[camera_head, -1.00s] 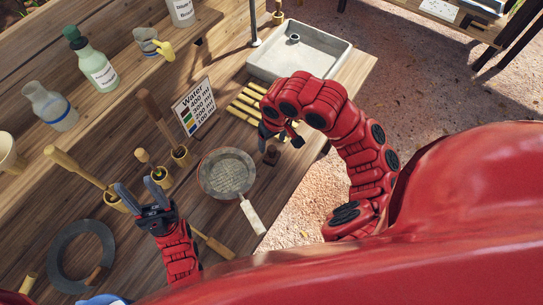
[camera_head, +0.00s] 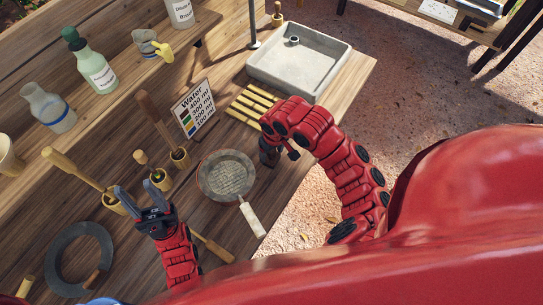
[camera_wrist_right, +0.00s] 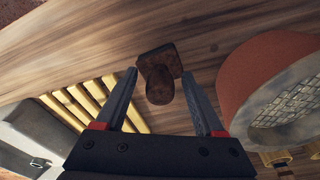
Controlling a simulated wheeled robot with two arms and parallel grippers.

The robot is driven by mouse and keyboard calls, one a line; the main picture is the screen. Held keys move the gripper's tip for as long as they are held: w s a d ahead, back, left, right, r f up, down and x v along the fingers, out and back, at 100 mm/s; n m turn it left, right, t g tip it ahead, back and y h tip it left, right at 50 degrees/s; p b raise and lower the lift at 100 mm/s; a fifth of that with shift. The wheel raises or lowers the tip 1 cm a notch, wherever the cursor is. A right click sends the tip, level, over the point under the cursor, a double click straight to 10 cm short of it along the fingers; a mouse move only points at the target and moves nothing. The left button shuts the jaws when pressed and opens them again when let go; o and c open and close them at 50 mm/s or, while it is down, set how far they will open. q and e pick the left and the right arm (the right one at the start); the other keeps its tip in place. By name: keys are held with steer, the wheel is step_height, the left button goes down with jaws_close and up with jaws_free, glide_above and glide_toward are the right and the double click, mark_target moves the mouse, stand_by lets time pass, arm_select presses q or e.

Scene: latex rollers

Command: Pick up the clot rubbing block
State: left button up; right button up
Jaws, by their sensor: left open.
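The clot rubbing block is a small dark brown wooden block (camera_wrist_right: 159,84) with a rounded knob, on the wooden table in the right wrist view. My right gripper (camera_wrist_right: 160,73) is open, with one finger on each side of the block. The fingers look apart from the block, and I cannot tell how far above the table they are. In the head view my right gripper (camera_head: 268,152) is over the block's place and mostly hides it. My left gripper (camera_head: 134,187) is open and empty at the left, near the wooden holders.
A round pan (camera_head: 226,176) with a pale handle lies close beside the right gripper. Yellow sticks (camera_head: 252,104) and a grey basin (camera_head: 300,57) lie beyond it. A water sign (camera_head: 194,106), tools in holders (camera_head: 113,203) and a dark ring (camera_head: 80,258) stand or lie to the left.

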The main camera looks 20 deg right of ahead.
jaws_close()
steer(key=shift+r, duration=0.1)
steer(key=shift+w+r+b, duration=0.1)
steer(key=shift+r+b, duration=0.35)
steer(key=shift+r, duration=0.3)
steer(key=shift+s+d+r, duration=0.1)
steer(key=shift+s+r, duration=0.2)
steer(key=shift+r, duration=0.25)
steer(key=shift+s+d+r, duration=0.1)
steer(key=shift+s+r, duration=0.15)
steer(key=shift+r, duration=0.25)
steer(key=s+d+r+p, duration=0.1)
steer(key=s+d+p, duration=0.1)
steer(key=s+p, duration=0.9)
steer(key=shift+s+r+p, duration=0.15)
steer(key=shift+s+p, duration=0.25)
steer(key=shift+s, duration=1.6)
steer(key=shift+d, duration=0.1)
